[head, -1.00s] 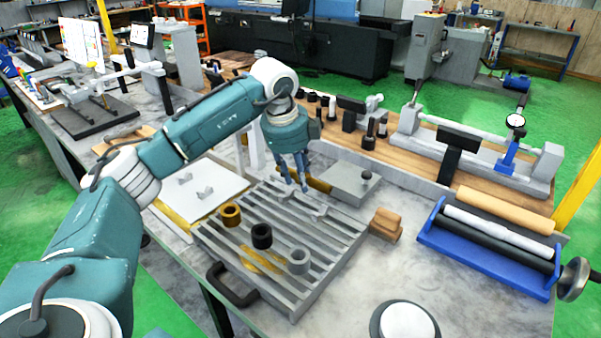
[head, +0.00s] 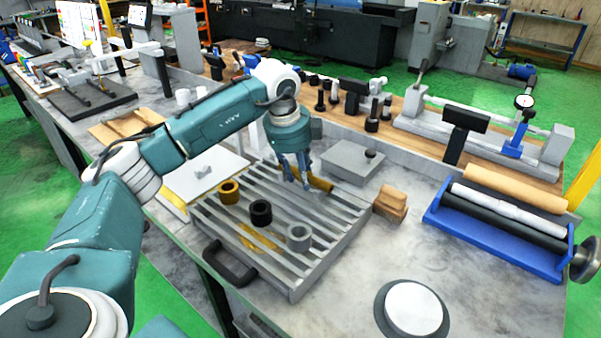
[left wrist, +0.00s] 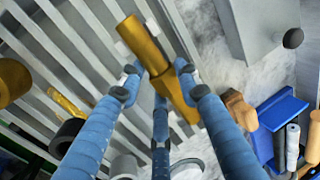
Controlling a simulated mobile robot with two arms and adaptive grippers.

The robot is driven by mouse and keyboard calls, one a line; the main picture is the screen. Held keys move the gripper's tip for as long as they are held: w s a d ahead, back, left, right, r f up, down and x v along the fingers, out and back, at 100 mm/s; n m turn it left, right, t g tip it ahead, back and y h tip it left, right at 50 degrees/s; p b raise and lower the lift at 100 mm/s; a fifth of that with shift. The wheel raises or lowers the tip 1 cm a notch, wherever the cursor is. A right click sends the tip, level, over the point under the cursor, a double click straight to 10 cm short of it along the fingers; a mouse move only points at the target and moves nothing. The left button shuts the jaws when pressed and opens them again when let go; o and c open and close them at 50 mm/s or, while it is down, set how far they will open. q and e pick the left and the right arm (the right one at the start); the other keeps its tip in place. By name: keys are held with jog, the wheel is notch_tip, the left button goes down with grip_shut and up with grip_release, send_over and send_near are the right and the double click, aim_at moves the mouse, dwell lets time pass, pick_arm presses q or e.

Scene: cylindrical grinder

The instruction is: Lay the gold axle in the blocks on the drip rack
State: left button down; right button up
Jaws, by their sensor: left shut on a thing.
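The gold axle (head: 321,183) is a stepped gold rod. My left gripper (head: 304,186) is shut on it over the back part of the drip rack (head: 287,270), a grey slatted tray. In the left wrist view the axle (left wrist: 147,45) lies slantwise between the fingers (left wrist: 163,88), its thicker end above the slats. The rack's blocks are mostly hidden behind the fingers and axle, so I cannot tell whether the axle touches them. My right gripper is not in view.
A gold ring (head: 229,191), a black ring (head: 260,213) and a grey ring (head: 299,237) stand on the rack.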

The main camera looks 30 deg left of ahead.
pick_arm(q)
jog(key=shift+w+r, duration=0.1)
jog(key=c, duration=1.2)
grip_release()
jog(key=shift+o, duration=0.2)
jog(key=v, duration=1.2)
